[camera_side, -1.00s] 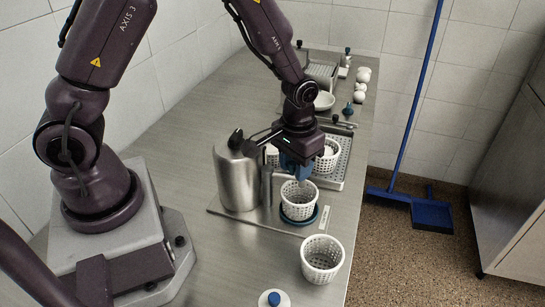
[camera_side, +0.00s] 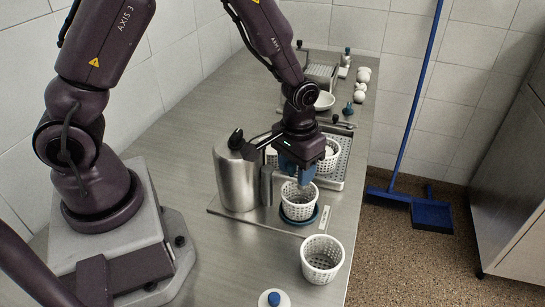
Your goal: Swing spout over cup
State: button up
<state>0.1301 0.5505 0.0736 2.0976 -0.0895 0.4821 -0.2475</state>
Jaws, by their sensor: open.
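A steel canister (camera_side: 237,178) with a dark knob on top stands on a flat plate. A dark grey upright piece (camera_side: 266,186) stands close at its right side. A dark bar (camera_side: 258,146) runs from near the canister's top toward my gripper; I cannot tell whether it is the spout. A white perforated basket (camera_side: 299,203), the cup-like vessel here, stands upright on a blue ring (camera_side: 299,221) on the plate. My gripper (camera_side: 299,181) points down with blue fingers at the basket's rim, partly hiding it. Whether the fingers touch anything is hidden.
Another white basket (camera_side: 322,260) stands at the front right near the counter edge. A white, blue-topped item (camera_side: 274,299) is at the front. Behind my gripper, more white baskets (camera_side: 329,158) stand on a metal tray (camera_side: 342,170). Small white objects (camera_side: 361,87) lie farther back.

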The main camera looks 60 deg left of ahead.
aim_at(294, 166)
jog(key=shift+s+a+f, duration=0.15)
jog(key=shift+s+f, duration=0.1)
jog(key=shift+s, duration=0.2)
jog(key=shift+w+r, duration=0.2)
jog(key=shift+r, duration=3.4)
